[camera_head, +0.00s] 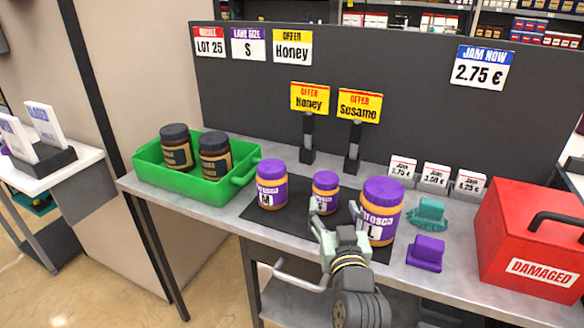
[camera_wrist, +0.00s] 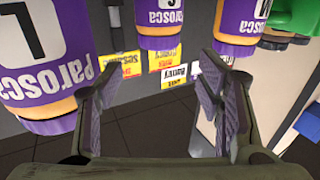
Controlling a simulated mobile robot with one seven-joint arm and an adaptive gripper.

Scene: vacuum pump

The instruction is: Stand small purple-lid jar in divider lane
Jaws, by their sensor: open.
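The small purple-lid jar (camera_head: 325,192) stands upright on a dark mat, between the jar marked M (camera_head: 271,185) and the jar marked L (camera_head: 381,212). All three have purple lids. In the wrist view, which is upside down, the small jar (camera_wrist: 158,14) shows at the top centre, beyond the fingertips. My gripper (camera_head: 334,212) is open and empty, in front of the small jar and close to the L jar; it also shows in the wrist view (camera_wrist: 165,85). Two dark upright posts (camera_head: 307,140) (camera_head: 353,148) stand behind; I cannot tell whether they bound the divider lane.
A green crate (camera_head: 250,178) with two dark jars stands at left. Small price cards (camera_head: 436,178), teal (camera_head: 428,214) and purple (camera_head: 425,252) blocks and a red box (camera_head: 530,235) are at right. A grey back panel bears signs, one reading "LANE SIZE S" (camera_head: 248,44).

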